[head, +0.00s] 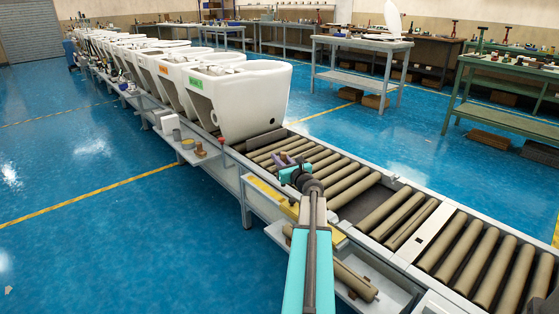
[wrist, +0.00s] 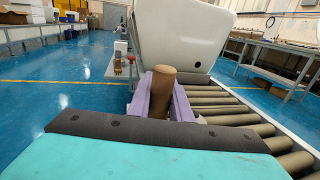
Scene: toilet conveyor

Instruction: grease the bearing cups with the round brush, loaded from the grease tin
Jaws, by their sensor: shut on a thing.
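My gripper (head: 287,161) is over the near side of the conveyor in the head view. In the wrist view its purple jaws (wrist: 172,100) are shut on an upright brown cylinder, which looks like the round brush's wooden handle (wrist: 163,80). The bristle end is hidden. A grey cylinder (head: 177,134), possibly the grease tin, stands on the side shelf at the left of the gripper. The conveyor has a dark gap between rollers (head: 362,208), to the right of the gripper. The bearing cups are too small to make out.
White toilets (head: 240,95) line the conveyor behind the gripper. A brown wooden piece (head: 200,150) stands on the side shelf. A loose roller (head: 345,274) lies on a low shelf by my arm. Yellow trays (head: 268,190) sit along the near edge. Blue floor is open at left.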

